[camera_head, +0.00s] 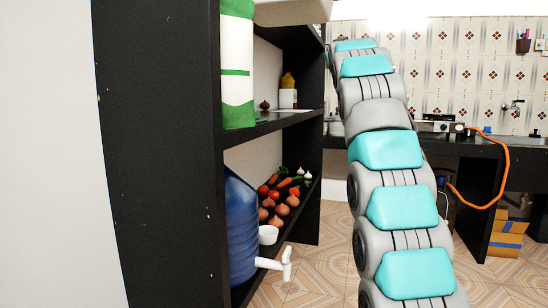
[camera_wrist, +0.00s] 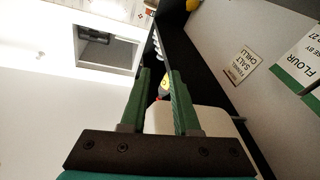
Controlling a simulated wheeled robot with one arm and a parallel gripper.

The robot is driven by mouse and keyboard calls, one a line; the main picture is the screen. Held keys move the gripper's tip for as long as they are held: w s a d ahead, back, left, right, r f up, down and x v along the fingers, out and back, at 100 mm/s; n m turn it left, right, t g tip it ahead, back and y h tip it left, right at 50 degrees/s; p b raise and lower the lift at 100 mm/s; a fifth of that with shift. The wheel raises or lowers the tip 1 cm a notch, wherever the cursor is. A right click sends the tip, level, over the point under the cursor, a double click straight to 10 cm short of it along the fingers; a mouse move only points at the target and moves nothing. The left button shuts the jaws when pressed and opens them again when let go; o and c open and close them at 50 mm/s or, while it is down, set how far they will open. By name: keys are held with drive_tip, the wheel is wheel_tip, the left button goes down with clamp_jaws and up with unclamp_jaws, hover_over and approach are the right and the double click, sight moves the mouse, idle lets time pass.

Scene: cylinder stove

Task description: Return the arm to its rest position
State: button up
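My arm (camera_head: 395,190), grey with teal pads, rises through the head view to the right of the shelf and bends away at the top. My gripper is not clearly visible in the head view. In the wrist view my gripper (camera_wrist: 160,76) has two green fingers that stand apart, with no object visibly clamped between them. A cream, rounded box-like thing (camera_wrist: 216,122) lies behind the right finger and partly shows through the gap. I cannot tell how far it is from the fingers.
A black shelf (camera_head: 160,130) stands close on the left, holding a white-and-green package (camera_head: 238,60), a blue water container (camera_head: 242,225) and vegetables (camera_head: 280,200). A dark counter (camera_head: 480,150) with an orange hose (camera_head: 507,165) is at the back right. Tiled floor (camera_head: 300,275) shows between.

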drive_tip(key=s+f+g+p, duration=0.1)
drive_tip(key=s+f+g, duration=0.35)
drive_tip(key=f, duration=0.65)
drive_tip(key=s+f+m+g+y+p, duration=0.1)
drive_tip(key=s+f+g, duration=0.2)
drive_tip(key=s+f, duration=0.5)
drive_tip(key=s+f+g, duration=0.3)
drive_tip(key=f+g, duration=0.1)
drive_tip(key=f, duration=0.9)
drive_tip(key=s+f+g, duration=0.3)
drive_tip(key=s+f, duration=0.5)
drive_tip(key=s, duration=0.6)
drive_tip(key=s+a+f+g+p, duration=0.1)
drive_tip(key=s+f+g, duration=0.3)
drive_tip(key=s+f, duration=0.5)
drive_tip(key=s+a+f+m+g+y+p, duration=0.1)
drive_tip(key=s+f+g, duration=0.2)
drive_tip(key=s+f, duration=0.6)
drive_tip(key=s, duration=1)
drive_tip(key=shift+s, duration=0.3)
